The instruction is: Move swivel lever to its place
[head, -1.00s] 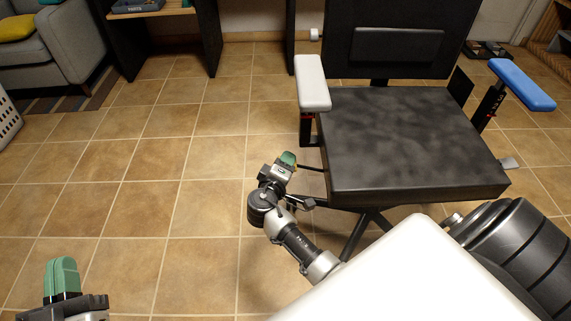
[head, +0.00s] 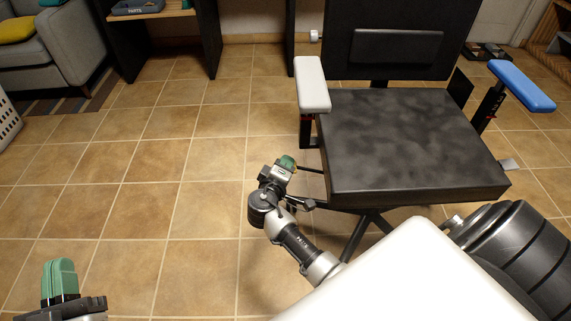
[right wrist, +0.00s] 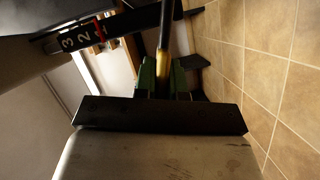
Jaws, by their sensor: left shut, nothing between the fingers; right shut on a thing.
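The chair has a black seat (head: 410,140), and a thin dark lever (head: 311,169) sticks out from under its left side. My right gripper (head: 287,162) is beside the seat's left edge with its green fingers shut on this lever. In the right wrist view the lever (right wrist: 163,50) runs as a narrow rod between the green fingers (right wrist: 163,78); its far end is hard to make out. My left gripper (head: 60,280) is at the lower left, shut and empty, away from the chair.
A white armrest (head: 312,85) stands above my right gripper and a blue armrest (head: 522,86) is on the far side. The armrest post shows a numbered scale (right wrist: 85,36). The tiled floor (head: 150,180) left of the chair is clear. A grey sofa (head: 60,50) stands at the back left.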

